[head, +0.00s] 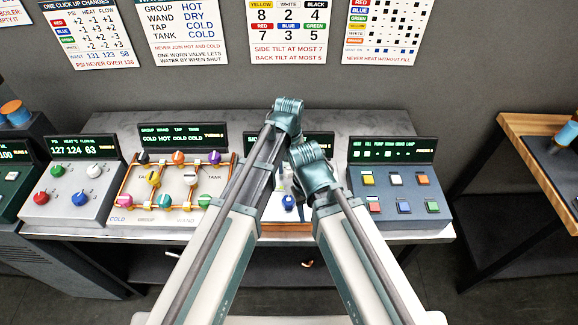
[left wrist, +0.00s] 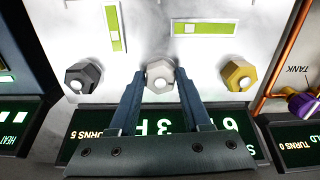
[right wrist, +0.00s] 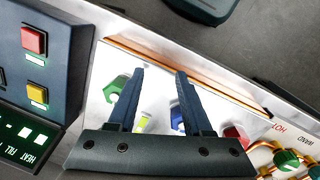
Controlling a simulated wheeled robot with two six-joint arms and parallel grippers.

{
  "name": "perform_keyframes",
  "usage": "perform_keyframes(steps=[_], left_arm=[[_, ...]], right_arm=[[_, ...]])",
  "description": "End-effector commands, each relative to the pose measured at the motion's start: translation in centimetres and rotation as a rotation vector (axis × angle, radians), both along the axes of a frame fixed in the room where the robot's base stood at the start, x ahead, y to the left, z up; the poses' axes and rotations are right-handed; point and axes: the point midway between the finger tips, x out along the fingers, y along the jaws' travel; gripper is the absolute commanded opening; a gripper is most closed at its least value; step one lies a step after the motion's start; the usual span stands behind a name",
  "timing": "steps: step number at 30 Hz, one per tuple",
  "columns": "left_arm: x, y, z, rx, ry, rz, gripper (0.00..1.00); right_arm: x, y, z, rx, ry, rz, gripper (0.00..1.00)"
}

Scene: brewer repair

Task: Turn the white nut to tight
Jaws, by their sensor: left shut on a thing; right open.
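The white nut (left wrist: 160,77) is a pale hexagonal knob with a round centre, in the middle of a row in the left wrist view. My left gripper (left wrist: 160,72) is shut on it, one finger on each side. A dark grey nut (left wrist: 83,77) and a yellow nut (left wrist: 238,76) stand apart on either side. My right gripper (right wrist: 160,72) is open and empty above the same panel's other end, near a green nut (right wrist: 117,87) and a blue nut (right wrist: 178,117). In the head view my arms hide the white nut and both gripper tips.
A TURNS display (left wrist: 75,135) borders the nut row, partly covered by my gripper. Bubble levels (left wrist: 205,28) lie on the panel. A copper-piped tap panel (head: 166,198) stands left and a button box (head: 398,195) right. A red nut (right wrist: 236,137) is near my right gripper.

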Motion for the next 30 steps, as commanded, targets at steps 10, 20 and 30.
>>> perform_keyframes(steps=[10,20,30], left_arm=[[0.0,0.14,-0.01,0.0,0.0,-0.326,0.0],[0.04,0.25,-0.02,0.0,0.0,-0.64,0.0],[0.12,0.35,-0.02,0.0,0.0,-0.96,0.0]], right_arm=[[0.0,0.0,-0.01,0.0,0.0,0.0,0.5],[0.0,0.0,-0.02,0.0,0.0,0.0,0.5],[0.0,0.0,-0.02,0.0,0.0,0.0,0.5]])
